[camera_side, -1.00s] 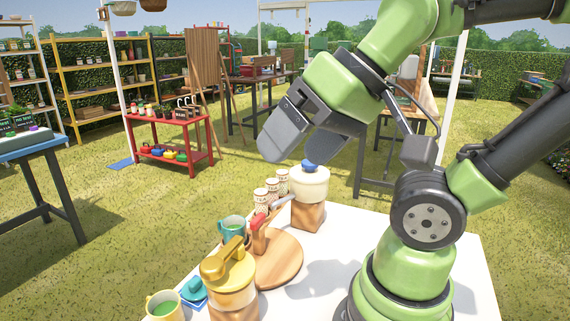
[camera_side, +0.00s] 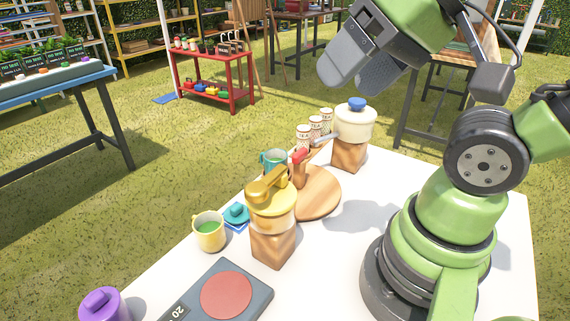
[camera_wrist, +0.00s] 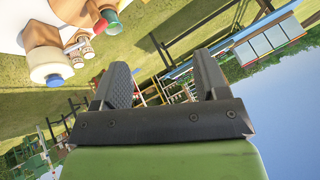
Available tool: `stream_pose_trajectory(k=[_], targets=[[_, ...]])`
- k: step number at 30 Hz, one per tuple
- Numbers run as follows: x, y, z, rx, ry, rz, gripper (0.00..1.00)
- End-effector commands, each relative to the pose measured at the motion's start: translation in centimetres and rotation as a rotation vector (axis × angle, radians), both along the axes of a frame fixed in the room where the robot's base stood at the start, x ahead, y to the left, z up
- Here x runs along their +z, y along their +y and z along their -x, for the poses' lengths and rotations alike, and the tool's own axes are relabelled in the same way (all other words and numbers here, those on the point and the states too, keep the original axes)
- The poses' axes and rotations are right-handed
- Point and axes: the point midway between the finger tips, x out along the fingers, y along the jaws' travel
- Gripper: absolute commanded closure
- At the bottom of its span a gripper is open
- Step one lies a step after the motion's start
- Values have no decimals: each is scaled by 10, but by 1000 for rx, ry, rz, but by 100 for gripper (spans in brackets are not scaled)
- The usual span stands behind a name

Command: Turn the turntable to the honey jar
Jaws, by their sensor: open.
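The turntable (camera_side: 322,198) is a round wooden disc on the white table, with an upright wooden post and a red-tipped grey pointer (camera_side: 301,155) at its left side. The pointer's grey end is toward the white pot. A yellow-lidded jar (camera_side: 272,212) on a wooden block stands in front of the disc; it may be the honey jar. A white pot with a blue knob (camera_side: 355,123) stands on another block behind; it also shows in the wrist view (camera_wrist: 46,63). My gripper (camera_side: 355,78) is open and empty, high above the table's far side, touching nothing.
Several small patterned jars (camera_side: 315,127) and a teal mug (camera_side: 272,160) stand by the disc. A yellow cup (camera_side: 209,232), a blue item (camera_side: 236,216), a dark scale with a red plate (camera_side: 226,295) and a purple-lidded jar (camera_side: 104,304) lie nearer. The table right of the disc is clear.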

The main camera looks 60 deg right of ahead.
Motion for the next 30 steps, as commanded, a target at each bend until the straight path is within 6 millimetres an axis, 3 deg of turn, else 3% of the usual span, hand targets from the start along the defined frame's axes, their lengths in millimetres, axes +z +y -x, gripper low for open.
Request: stream_pose_trajectory(k=[1,3,10,18,24,30], targets=[[0,-1,-2,-13,10,-4,44],[0,-4,-9,-52,41,-16,56],[-12,-33,-61,-379,260,-104,56],[-65,-88,-120,-853,515,-193,56],[-106,-119,-138,-1094,623,-219,56],[-123,-128,-141,-1170,655,-225,56]])
